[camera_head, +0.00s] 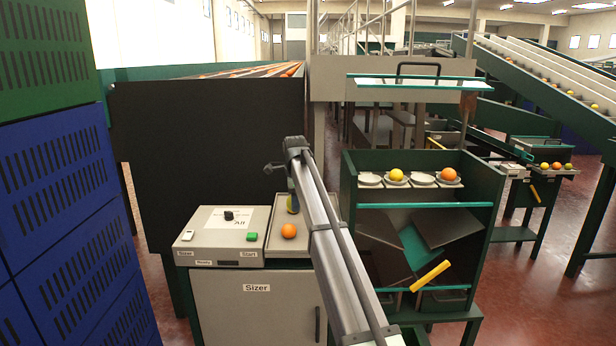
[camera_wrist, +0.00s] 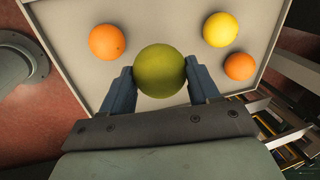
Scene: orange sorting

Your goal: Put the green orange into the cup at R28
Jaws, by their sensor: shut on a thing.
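The green orange (camera_wrist: 160,72) sits between the two fingers of my gripper (camera_wrist: 159,78) in the wrist view, and the fingers are shut on it. In the head view a sliver of the green orange (camera_head: 292,204) shows beside my arm, over the grey tray (camera_head: 276,248); I cannot tell whether it touches the tray. A row of pale cups stands on the green stand to the right: an empty cup (camera_head: 369,179), one with a yellow fruit, another empty cup (camera_head: 422,179), and one with an orange. No R28 label is readable.
An orange (camera_head: 288,231) lies on the tray. The wrist view shows an orange (camera_wrist: 107,41) at left, a yellow fruit (camera_wrist: 220,30) and another orange (camera_wrist: 239,66) at right. The sizer panel (camera_head: 222,240) is left of the tray. The stand's green side wall (camera_head: 349,200) rises beside the cups.

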